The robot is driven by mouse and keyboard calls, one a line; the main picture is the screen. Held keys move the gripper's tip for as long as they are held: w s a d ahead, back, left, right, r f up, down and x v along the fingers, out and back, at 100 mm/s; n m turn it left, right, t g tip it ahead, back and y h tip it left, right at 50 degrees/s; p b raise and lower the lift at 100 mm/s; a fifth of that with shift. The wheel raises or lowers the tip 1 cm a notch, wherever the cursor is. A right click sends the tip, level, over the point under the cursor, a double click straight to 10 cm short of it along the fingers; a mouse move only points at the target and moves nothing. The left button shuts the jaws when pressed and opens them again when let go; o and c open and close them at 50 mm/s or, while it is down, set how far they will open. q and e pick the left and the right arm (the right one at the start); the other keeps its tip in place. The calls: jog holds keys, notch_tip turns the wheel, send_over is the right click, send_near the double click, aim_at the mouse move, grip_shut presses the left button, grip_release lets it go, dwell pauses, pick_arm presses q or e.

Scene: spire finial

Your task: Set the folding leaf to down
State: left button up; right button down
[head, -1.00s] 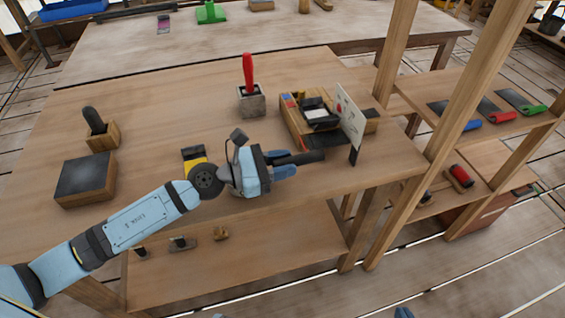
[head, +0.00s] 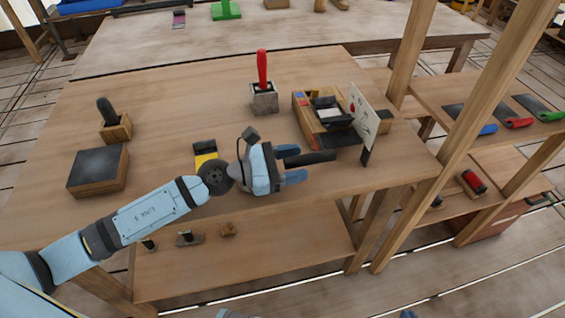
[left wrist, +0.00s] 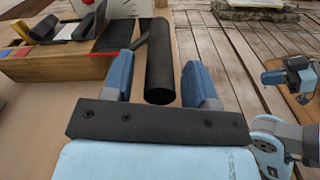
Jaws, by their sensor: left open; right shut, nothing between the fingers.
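My left gripper (head: 293,164) is open above the front right of the workbench. A thick black bar (head: 318,158) lies between its fingers; in the left wrist view the bar (left wrist: 160,60) shows with a gap on both sides. A thin dark arm joins the bar's far part. An upright white panel (head: 361,117) with a red mark stands at the right side of a wooden tray (head: 305,118); I cannot tell whether the panel or the bar belongs to the folding leaf. My right gripper (left wrist: 288,78) shows at the right of the left wrist view, away from these.
A red-handled tool stands in a grey block (head: 264,100). A yellow and black item (head: 205,154) lies beside my left wrist. A dark-topped block (head: 97,170) and a wooden holder (head: 116,127) stand at the left. Wooden posts (head: 455,125) rise on the right.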

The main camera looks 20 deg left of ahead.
pick_arm(q)
jog(key=shift+s+a+f, duration=0.1)
jog(key=shift+s+a, duration=0.15)
jog(key=shift+a, duration=0.1)
jog(key=b+v, duration=0.4)
jog(key=v, duration=0.8)
jog(key=shift+s+a, duration=0.25)
jog(key=shift+a, duration=0.1)
pick_arm(e)
jog(key=shift+w+a+t, duration=0.25)
jog(key=shift+a+t, duration=0.15)
jog(key=shift+d+f, duration=0.15)
jog(key=shift+f, duration=0.05)
